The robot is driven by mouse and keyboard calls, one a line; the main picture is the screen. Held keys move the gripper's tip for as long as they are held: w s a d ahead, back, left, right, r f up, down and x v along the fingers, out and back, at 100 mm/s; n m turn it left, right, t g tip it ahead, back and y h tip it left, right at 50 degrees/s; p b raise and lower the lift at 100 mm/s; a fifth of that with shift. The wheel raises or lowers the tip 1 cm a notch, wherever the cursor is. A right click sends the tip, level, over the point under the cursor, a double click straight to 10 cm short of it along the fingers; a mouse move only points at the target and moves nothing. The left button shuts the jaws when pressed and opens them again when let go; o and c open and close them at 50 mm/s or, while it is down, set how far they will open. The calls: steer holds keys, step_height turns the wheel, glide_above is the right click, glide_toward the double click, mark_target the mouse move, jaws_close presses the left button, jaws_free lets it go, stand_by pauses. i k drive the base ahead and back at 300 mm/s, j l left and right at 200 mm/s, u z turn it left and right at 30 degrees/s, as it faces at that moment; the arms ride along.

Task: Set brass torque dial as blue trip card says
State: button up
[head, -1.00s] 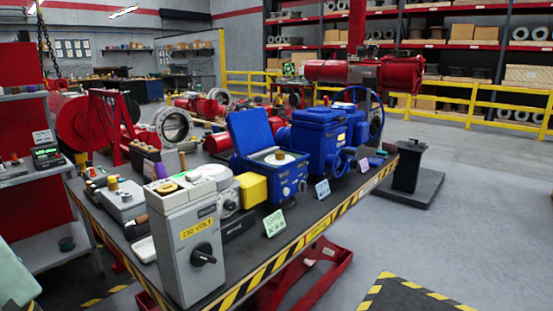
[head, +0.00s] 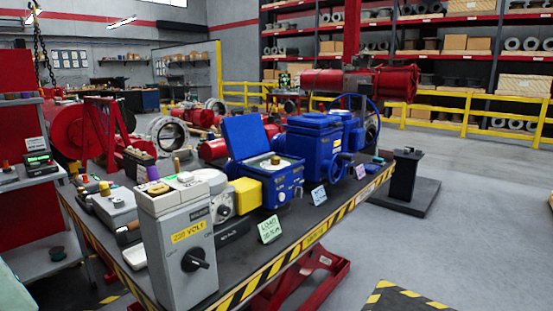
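A small brass dial (head: 275,159) sits on a pale round plate in the top of a blue actuator box (head: 283,187), whose blue lid (head: 246,137) stands open behind it. Its setting cannot be read from here. A light blue card (head: 318,195) stands on the bench in front of the blue actuators; its writing is too small to read. A green card (head: 270,229) with handwriting, seemingly "LOAD" on its top line, stands to its left, and a purple card (head: 360,171) to its right. My gripper is not in view.
The bench (head: 265,272) has a striped front edge. A grey switch box (head: 183,248) marked "VOLT" stands at its near left corner. A yellow block (head: 246,195) and blue handwheel housings (head: 316,140) flank the open box.

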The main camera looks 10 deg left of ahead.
mark_target(275, 161)
steer(key=i+l, duration=0.2)
steer(key=i, duration=0.35)
steer(key=i+l+z, duration=0.15)
steer(key=i, duration=0.35)
steer(key=l, duration=0.1)
